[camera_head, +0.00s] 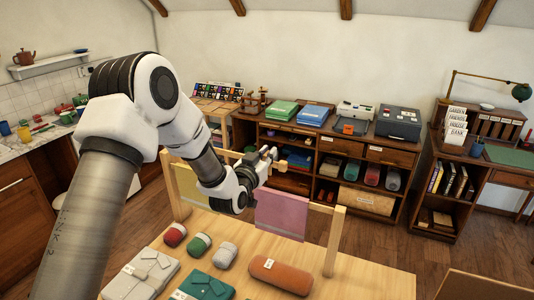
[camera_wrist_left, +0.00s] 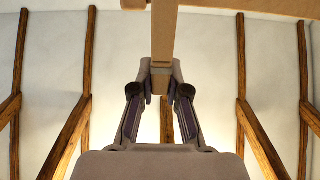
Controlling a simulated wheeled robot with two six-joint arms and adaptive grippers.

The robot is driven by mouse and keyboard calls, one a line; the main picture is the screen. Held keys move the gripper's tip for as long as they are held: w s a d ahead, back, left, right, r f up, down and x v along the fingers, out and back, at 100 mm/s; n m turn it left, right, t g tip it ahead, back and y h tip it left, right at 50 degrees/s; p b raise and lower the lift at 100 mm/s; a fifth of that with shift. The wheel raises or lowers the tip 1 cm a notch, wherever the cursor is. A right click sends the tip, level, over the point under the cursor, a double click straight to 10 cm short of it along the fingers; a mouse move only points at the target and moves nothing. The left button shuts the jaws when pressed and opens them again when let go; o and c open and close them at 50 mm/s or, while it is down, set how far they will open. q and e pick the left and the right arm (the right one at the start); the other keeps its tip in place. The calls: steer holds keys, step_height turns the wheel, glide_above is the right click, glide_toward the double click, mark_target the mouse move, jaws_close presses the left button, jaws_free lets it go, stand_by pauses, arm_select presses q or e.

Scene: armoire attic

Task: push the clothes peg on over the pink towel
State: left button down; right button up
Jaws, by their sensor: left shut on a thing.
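The pink towel (camera_head: 282,216) hangs over the wooden rail of a rack on the table. My left gripper (camera_head: 268,160) is just above the rail, by the towel's upper left part. In the left wrist view my left gripper (camera_wrist_left: 160,88) is shut on the wooden clothes peg (camera_wrist_left: 163,40), which points away from the fingers. The rail (camera_wrist_left: 240,7) crosses the top of that view, close to the peg's far end. I cannot tell whether the peg touches the rail or towel. My right gripper is not in view.
A yellow towel (camera_head: 190,186) hangs at the rack's left, partly behind my arm. The rack's right post (camera_head: 334,242) stands beyond the pink towel. Rolled cloths, such as an orange one (camera_head: 281,274), and folded garments (camera_head: 141,275) lie in front. The table's right side is bare.

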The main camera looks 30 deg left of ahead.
mark_target(267, 190)
arm_select(q)
step_height(267, 190, down, 2)
steer(key=shift+s+f+b, duration=0.1)
steer(key=shift+s+b, duration=0.05)
steer(key=shift+b, duration=0.55)
steer(key=shift+f, duration=0.25)
steer(key=shift+w+f, duration=0.2)
steer(key=shift+r, duration=0.1)
steer(key=shift+s, duration=0.15)
steer(key=shift+b, duration=0.4)
steer(key=shift+b, duration=0.3)
steer(key=shift+f+b, duration=2.55)
steer(key=shift+f, duration=0.35)
